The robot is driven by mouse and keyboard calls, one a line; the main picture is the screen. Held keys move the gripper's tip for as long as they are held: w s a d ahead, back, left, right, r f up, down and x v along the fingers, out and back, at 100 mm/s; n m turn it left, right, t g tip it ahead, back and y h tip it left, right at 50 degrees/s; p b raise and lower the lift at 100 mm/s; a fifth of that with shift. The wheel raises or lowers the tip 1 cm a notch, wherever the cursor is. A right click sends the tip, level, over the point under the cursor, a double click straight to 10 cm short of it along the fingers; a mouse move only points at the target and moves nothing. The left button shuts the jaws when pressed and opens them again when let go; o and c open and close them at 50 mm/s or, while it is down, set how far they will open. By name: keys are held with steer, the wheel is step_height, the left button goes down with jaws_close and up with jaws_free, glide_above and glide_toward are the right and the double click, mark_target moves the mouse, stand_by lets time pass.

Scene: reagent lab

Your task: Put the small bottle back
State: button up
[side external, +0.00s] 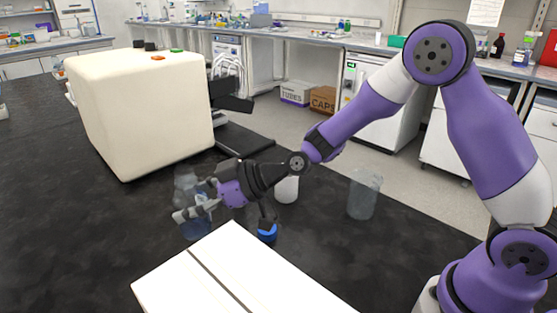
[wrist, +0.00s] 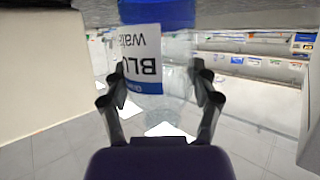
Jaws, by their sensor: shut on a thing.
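A small clear bottle (side external: 187,182) with bluish contents is at my gripper (side external: 193,205) in the side view, left of centre above the black bench. My gripper is shut on it, with the fingers across its body. The bottle looks about upright, and I cannot tell whether its base touches the bench. In the wrist view, the bottle (wrist: 178,50) stands between my two fingers (wrist: 158,78). Its white and blue label reads "BLUE" and "water", upside down, and blue shows at the top edge. The fingers hide part of the bottle in the side view.
A large cream machine (side external: 140,110) stands behind the bottle. A white box (side external: 225,275) lies in front. A small blue-topped item (side external: 268,235), a whitish cup (side external: 287,190) and a clear beaker (side external: 364,197) stand to the right. The black bench (side external: 50,220) is clear at left.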

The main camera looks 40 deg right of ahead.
mark_target(198, 225)
steer(key=shift+f, duration=2.75)
steer(key=shift+f, duration=0.15)
steer(key=o, duration=1.3)
